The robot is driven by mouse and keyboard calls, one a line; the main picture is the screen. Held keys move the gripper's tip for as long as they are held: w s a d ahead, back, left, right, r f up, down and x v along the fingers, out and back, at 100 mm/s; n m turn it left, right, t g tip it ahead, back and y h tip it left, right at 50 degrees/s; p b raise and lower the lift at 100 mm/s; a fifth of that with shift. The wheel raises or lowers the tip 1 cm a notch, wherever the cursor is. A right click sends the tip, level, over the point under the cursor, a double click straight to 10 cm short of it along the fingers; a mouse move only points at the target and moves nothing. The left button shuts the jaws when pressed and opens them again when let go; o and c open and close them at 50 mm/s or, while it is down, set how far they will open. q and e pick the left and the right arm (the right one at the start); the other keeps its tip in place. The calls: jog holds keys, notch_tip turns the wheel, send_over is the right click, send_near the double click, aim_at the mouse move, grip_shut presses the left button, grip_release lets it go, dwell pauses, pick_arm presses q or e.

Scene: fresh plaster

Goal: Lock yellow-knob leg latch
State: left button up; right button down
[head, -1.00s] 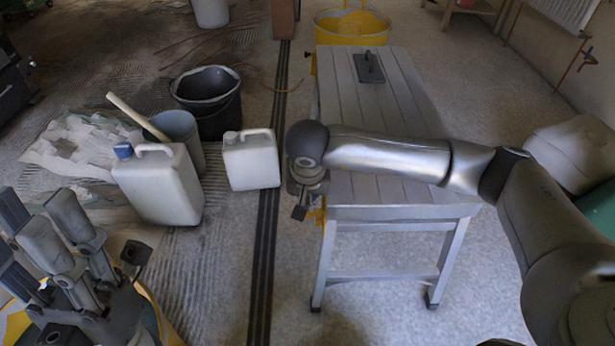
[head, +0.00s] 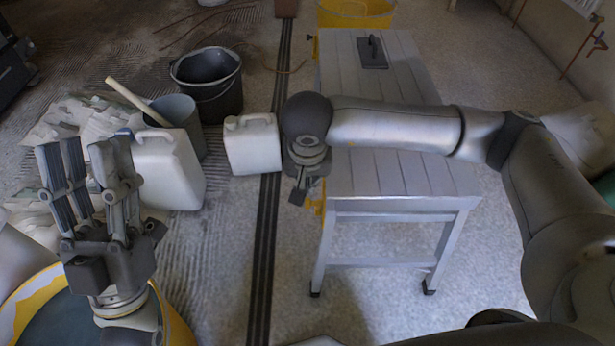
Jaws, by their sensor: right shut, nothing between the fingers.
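The grey slatted workbench (head: 400,185) stands on its legs at centre right. Yellow fittings (head: 318,206) show at its near left corner, partly hidden behind my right gripper; I cannot make out a knob or whether a latch is locked. My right gripper (head: 298,196) is shut and empty, pointing down beside that corner. Contact with the fittings cannot be told. My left gripper (head: 88,152) is open and empty at the left, fingers pointing up, in front of the white canister and far from the bench.
White canisters (head: 253,146) (head: 170,170), a grey bucket (head: 178,118) and a black bucket (head: 208,80) stand left of the bench. A trowel (head: 372,54) lies on the bench top. A yellow tub (head: 355,12) stands behind. Floor in front of the bench is clear.

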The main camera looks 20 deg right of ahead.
pick_arm(q)
jog(key=shift+w+d+f+g+y+p, duration=0.2)
jog(key=shift+w+f+g+y, duration=0.1)
jog(key=shift+w+f+g, duration=0.5)
jog(key=shift+w+d+f+g+y+p, duration=0.15)
jog(key=shift+w+f+g+y, duration=0.3)
jog(key=shift+w, duration=0.5)
pick_arm(e)
jog(key=shift+s+a+r, duration=0.25)
jog(key=shift+s+r, duration=0.4)
jog(key=shift+s, duration=0.15)
jog(key=shift+s+a+r, duration=0.25)
jog(key=shift+s+r, duration=0.35)
jog(key=shift+s, duration=0.15)
pick_arm(q)
jog(key=shift+a+f+h, duration=0.1)
jog(key=shift+h, duration=0.25)
